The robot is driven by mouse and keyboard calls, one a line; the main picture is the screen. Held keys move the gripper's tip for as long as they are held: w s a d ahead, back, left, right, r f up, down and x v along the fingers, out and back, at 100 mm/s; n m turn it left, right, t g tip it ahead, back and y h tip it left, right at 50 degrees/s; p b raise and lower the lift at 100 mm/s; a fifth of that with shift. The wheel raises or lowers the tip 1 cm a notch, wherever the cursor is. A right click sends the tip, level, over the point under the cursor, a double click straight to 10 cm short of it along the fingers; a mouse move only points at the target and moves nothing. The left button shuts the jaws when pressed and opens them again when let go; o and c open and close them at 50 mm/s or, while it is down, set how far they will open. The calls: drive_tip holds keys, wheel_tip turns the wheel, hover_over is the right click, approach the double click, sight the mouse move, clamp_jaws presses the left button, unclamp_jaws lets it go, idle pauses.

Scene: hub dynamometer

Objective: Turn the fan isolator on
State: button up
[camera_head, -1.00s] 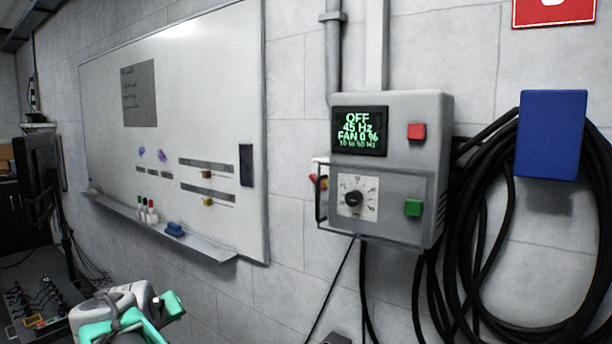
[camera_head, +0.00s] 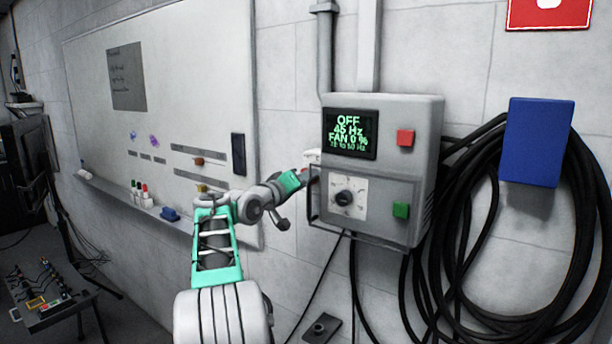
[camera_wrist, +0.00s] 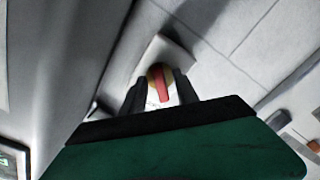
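The fan isolator is a red handle on a yellow disc (camera_wrist: 160,82), set on a pale plate, in the wrist view. The handle runs roughly up and down in that picture. In the head view the isolator's white housing (camera_head: 312,157) shows at the left side of the grey control box (camera_head: 425,120); its handle is mostly hidden by my gripper. My gripper (camera_wrist: 160,95) has its two dark fingers apart, one on each side of the red handle. I cannot tell whether they touch it. The box's display (camera_head: 349,133) reads OFF, 45 Hz, FAN 0 %.
The box front has a red button (camera_head: 405,138), a green button (camera_head: 400,210) and a black dial (camera_head: 344,198) behind a guard frame. Black cable coils (camera_head: 480,240) and a blue box (camera_head: 538,142) hang at right. A whiteboard (camera_head: 190,90) with a tray is at left.

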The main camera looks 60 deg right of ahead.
drive_tip(key=shift+c, duration=0.5)
clamp_jaws()
